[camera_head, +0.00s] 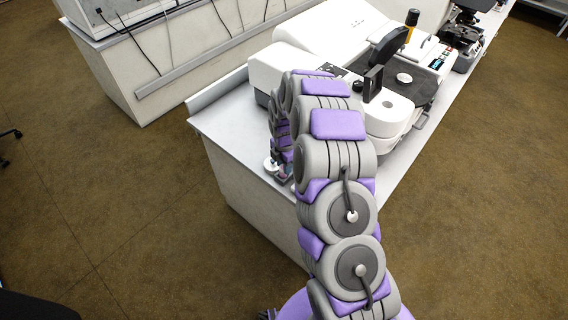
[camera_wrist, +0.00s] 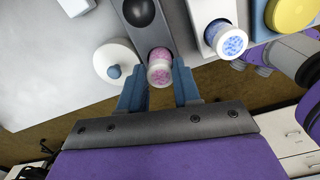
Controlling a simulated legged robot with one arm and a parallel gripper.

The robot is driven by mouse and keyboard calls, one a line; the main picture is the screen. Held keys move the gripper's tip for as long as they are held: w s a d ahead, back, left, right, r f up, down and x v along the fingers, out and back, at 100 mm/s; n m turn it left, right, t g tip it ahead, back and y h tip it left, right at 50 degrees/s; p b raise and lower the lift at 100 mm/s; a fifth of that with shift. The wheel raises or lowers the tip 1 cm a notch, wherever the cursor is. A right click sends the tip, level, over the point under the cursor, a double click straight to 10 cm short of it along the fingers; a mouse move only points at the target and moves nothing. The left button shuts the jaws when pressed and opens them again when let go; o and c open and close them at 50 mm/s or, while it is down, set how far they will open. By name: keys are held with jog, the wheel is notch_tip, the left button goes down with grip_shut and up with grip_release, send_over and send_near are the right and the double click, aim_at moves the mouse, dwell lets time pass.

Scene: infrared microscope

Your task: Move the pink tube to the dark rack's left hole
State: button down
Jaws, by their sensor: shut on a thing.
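In the wrist view the pink tube (camera_wrist: 160,58) shows end-on, with a white rim and pink speckled contents. My gripper (camera_wrist: 160,72) has its two blue fingers on either side of the tube and is shut on it. The dark rack (camera_wrist: 160,30) lies just beyond, with one round black hole (camera_wrist: 138,10) in its far part. The tube overlaps the rack's near end; I cannot tell whether it sits in a hole there or is held above it. In the head view my arm hides most of the gripper and racks.
A white rack (camera_wrist: 200,12) with a blue tube (camera_wrist: 228,40) stands to the right in the wrist view. A white round lid with a blue knob (camera_wrist: 115,71) is close on the left, and a yellow round thing (camera_wrist: 290,14) at upper right. The microscope (camera_head: 330,35) stands on the bench (camera_head: 225,125).

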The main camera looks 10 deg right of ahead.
jog(key=shift+f, duration=0.15)
jog(key=shift+c, duration=1.6)
grip_release()
jog(key=shift+r+p, duration=1.15)
jog(key=shift+r, duration=2.35)
